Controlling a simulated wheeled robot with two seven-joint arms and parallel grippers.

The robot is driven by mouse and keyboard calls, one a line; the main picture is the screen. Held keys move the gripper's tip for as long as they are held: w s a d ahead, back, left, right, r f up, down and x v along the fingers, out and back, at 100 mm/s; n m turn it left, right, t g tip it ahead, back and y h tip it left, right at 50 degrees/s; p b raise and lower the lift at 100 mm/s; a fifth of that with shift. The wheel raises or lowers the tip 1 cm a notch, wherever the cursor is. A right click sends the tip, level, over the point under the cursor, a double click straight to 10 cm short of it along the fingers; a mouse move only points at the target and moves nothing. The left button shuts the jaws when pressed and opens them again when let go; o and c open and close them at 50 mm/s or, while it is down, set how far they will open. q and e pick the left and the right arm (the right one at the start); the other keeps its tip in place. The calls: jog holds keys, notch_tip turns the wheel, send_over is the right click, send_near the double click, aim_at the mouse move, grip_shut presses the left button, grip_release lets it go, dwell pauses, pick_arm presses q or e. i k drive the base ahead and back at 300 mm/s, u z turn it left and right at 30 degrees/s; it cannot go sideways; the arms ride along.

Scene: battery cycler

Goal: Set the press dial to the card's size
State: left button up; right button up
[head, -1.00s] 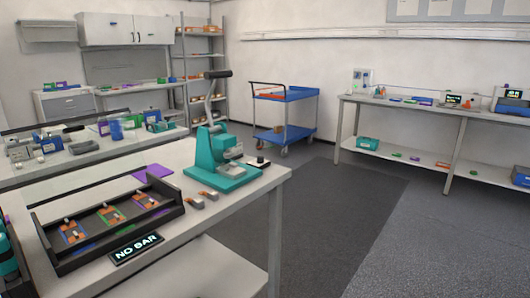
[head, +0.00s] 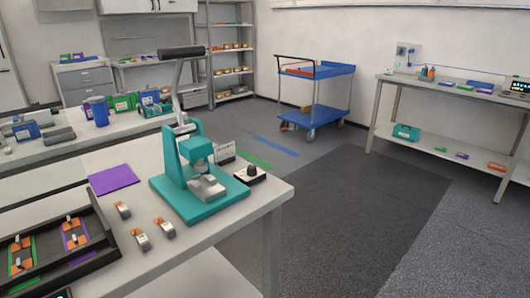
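The teal press (head: 184,168) stands upright on its teal base plate near the far right corner of the near table, with its black-handled lever (head: 181,52) raised. A small black dial knob (head: 252,169) on a pale base sits just right of the press; its setting is too small to read. A white card-like plate (head: 223,152) with dark marks stands behind the press, partly hidden by it; I cannot tell whether it is the size card. Neither of my grippers is in view.
Several small white-and-orange pieces (head: 140,238) lie in front of the press. A purple mat (head: 114,179) lies left of it. A dark tray (head: 101,226) with coloured slots is at the lower left. A blue cart (head: 316,92) and open floor lie beyond.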

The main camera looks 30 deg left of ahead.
aim_at(252, 171)
jog(key=u, duration=0.75)
jog(key=i, duration=1.1)
jog(key=u, duration=1.05)
